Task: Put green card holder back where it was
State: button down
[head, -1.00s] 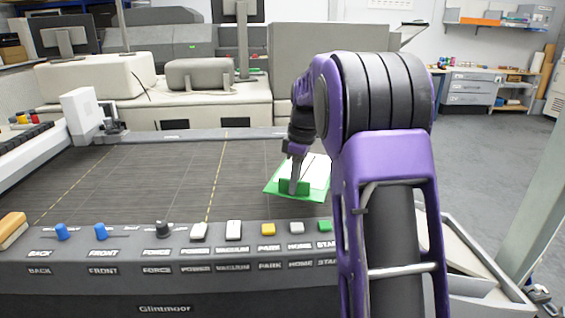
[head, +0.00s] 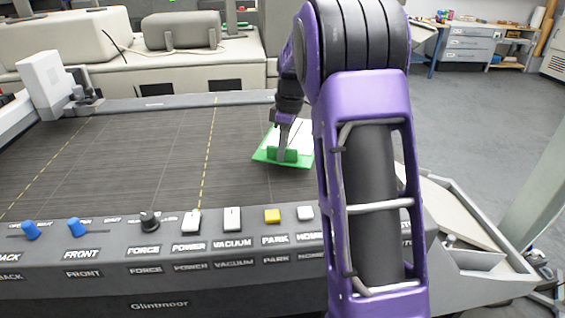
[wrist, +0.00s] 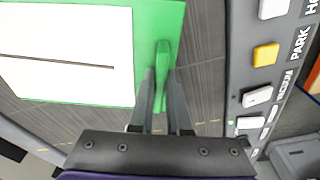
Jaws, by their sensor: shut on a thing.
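The green card holder (head: 262,158) is a flat green plate with a white card (head: 296,136) on it and a raised green tab at its near edge. It is over the right part of the grey cutting table (head: 150,150); I cannot tell whether it touches the surface. My gripper (head: 284,157) points down and is shut on the tab. In the wrist view, the two fingers close on the green tab (wrist: 161,75), with the plate and the white card (wrist: 70,50), marked by a dark line, to the left.
The control panel (head: 190,245) with knobs and buttons runs along the table's near edge. A white carriage (head: 46,84) stands at the far left on a rail. The table's middle is clear. My arm hides part of the right side.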

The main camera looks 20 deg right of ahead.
aim_at(282, 176)
jog(key=shift+f+b, duration=0.3)
jog(key=shift+f, duration=2.1)
jog(key=shift+f, duration=0.1)
jog(key=shift+f, duration=0.15)
jog(key=c, duration=0.9)
grip_release()
